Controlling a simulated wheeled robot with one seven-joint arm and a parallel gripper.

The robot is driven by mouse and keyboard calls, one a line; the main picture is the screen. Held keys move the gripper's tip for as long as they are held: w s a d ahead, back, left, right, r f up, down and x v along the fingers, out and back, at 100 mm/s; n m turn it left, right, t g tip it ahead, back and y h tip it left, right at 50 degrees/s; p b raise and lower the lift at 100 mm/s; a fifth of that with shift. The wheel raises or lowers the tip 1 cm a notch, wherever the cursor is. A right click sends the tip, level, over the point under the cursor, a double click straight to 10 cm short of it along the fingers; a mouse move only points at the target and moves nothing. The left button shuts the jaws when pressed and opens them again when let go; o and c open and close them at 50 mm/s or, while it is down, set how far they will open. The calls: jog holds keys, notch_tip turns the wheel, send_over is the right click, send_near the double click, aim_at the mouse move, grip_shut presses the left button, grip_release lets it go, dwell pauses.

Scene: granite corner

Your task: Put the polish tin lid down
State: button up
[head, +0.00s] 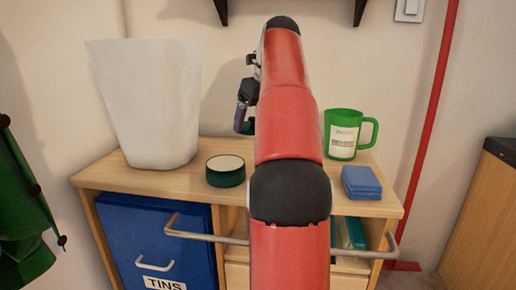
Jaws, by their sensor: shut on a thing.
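A round dark green tin (225,178) with a cream-coloured top face stands upright on the wooden cabinet top, left of my arm. My gripper (243,122) is behind and slightly right of the tin, pointing down, partly hidden by my red arm. It is shut on a dark green piece, seemingly the polish tin lid (249,128), of which only a small edge shows beside the arm. I cannot tell whether this piece touches the cabinet top.
A green mug (342,135) and a stack of blue pads (361,182) are on the right. The cabinet top (205,202) is clear around the tin. A rail (205,237) runs along the front.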

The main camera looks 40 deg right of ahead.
notch_tip(320, 180, down, 7)
jog(key=b, duration=0.3)
jog(key=shift+f, duration=0.2)
jog(key=shift+f, duration=0.1)
jog(key=o, duration=0.9)
jog(key=shift+c, duration=0.2)
jog(key=p+v, duration=0.3)
jog(key=v, duration=0.7)
jog(key=shift+r+p, duration=0.25)
jog(key=shift+p, duration=0.1)
jog(key=shift+v, duration=0.85)
jog(key=shift+s, duration=0.1)
